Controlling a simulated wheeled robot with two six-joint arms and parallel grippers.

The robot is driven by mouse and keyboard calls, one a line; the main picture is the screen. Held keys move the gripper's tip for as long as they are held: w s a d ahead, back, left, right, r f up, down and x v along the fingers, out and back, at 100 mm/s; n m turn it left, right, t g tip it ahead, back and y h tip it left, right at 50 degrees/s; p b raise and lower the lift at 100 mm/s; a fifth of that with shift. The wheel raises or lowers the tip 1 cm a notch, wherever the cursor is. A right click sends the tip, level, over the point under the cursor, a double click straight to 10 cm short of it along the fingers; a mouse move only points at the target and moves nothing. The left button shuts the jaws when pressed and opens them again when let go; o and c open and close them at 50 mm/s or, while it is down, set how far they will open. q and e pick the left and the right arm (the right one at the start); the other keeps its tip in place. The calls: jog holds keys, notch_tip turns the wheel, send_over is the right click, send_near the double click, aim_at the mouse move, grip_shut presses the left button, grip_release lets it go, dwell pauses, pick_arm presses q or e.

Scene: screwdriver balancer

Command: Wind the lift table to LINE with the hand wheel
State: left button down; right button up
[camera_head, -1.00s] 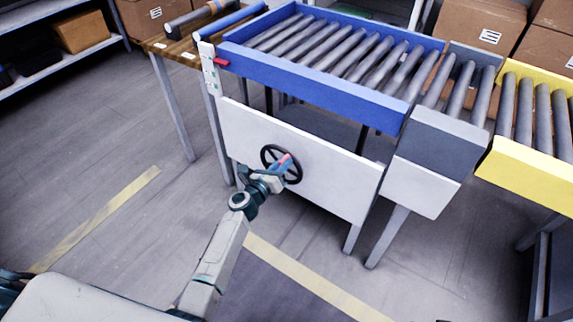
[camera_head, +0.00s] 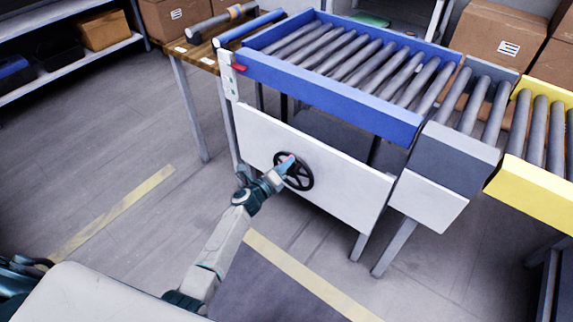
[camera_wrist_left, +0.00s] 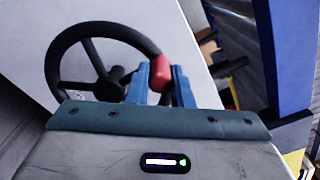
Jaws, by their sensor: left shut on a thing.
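The black hand wheel (camera_head: 295,173) is on the white front panel of the lift table, whose blue frame (camera_head: 330,98) carries grey rollers. My left gripper (camera_head: 284,166) reaches the wheel at its upper left. In the left wrist view, its blue fingers (camera_wrist_left: 161,86) are shut on the red knob (camera_wrist_left: 160,70) at the wheel's rim; the spokes show to the left. A red pointer (camera_head: 239,68) lies beside a white scale plate (camera_head: 229,82) at the table's left corner. The scale's lettering is too small to read. My right gripper is out of view.
A grey roller section (camera_head: 458,146) and a yellow roller conveyor (camera_head: 530,185) stand to the right. A wooden bench (camera_head: 197,56) is at the back left. Cardboard boxes (camera_head: 497,40) are behind. The floor in front is clear, with yellow tape (camera_head: 115,212).

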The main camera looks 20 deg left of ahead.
pick_arm(q)
jog(key=shift+w+a+r, duration=0.15)
jog(key=shift+r, duration=0.1)
jog(key=c, duration=1.5)
grip_release()
jog(key=shift+o, duration=1.1)
jog(key=shift+f, duration=0.15)
jog(key=v, duration=1.1)
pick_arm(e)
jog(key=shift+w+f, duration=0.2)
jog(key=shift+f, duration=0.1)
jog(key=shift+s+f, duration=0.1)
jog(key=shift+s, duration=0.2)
